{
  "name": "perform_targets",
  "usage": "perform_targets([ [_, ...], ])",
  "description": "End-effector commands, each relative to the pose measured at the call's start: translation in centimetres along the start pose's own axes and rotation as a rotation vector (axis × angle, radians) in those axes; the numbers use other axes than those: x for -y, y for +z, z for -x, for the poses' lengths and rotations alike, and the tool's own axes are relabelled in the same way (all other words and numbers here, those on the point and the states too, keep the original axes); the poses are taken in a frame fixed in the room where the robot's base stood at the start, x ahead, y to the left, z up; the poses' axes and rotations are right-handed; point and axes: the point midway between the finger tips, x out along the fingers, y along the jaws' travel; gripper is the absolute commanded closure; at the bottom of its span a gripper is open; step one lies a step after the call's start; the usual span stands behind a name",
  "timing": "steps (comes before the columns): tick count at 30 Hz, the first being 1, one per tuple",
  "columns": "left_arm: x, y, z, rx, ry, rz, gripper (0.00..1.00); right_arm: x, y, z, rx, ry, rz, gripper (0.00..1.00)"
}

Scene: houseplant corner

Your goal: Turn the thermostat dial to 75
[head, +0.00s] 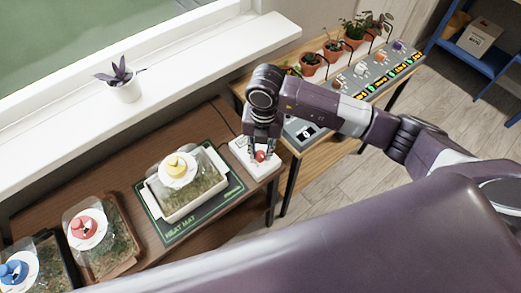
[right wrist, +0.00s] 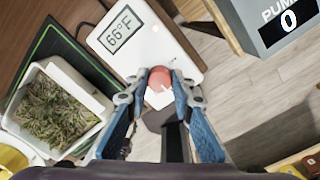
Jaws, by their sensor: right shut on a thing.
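The thermostat (right wrist: 182,45) is a white box on the corner of the brown table; it also shows in the head view (head: 240,149). Its display (right wrist: 122,28) reads 66°F. Its red dial (right wrist: 160,77) has a white pointer mark. My right gripper (right wrist: 160,88) is shut on the dial, with one blue finger on each side. In the head view my right gripper (head: 262,150) comes down from above onto the dial (head: 260,156), partly covering the thermostat. My left gripper is not in view.
A planted tray (head: 212,205) with a yellow-knobbed lid stands on a green heat mat (head: 165,233). Red-knobbed and blue-knobbed trays stand further left. A pump panel (right wrist: 275,25) reading 0 is close on the right. Potted plants (head: 334,50) line the wooden bench.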

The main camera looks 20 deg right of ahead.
Motion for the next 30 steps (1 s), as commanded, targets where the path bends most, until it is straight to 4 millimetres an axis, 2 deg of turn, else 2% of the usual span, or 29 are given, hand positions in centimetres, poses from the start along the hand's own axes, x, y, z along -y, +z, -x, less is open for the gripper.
perform_targets([
  [4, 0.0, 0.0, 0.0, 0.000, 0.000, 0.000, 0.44, -0.1, 0.2, 0.1, 0.005, 0.002, -0.001, 1.00],
  [5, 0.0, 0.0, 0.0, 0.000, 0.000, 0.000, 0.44, -0.1, 0.2, 0.1, 0.005, 0.002, -0.001, 0.77],
  [9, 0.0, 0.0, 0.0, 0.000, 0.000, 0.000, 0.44, 0.0, 0.1, 0.1, 0.003, 0.002, 0.000, 0.61],
  [20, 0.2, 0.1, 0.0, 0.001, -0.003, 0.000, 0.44, -0.1, 0.1, 0.5, 0.003, 0.002, 0.001, 0.60],
  [23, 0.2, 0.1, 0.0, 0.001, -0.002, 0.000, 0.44, -0.1, 0.2, 1.7, 0.004, 0.003, 0.001, 0.60],
  [30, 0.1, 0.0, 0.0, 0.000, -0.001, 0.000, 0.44, -0.1, 0.2, 6.8, 0.006, 0.004, 0.001, 0.60],
])
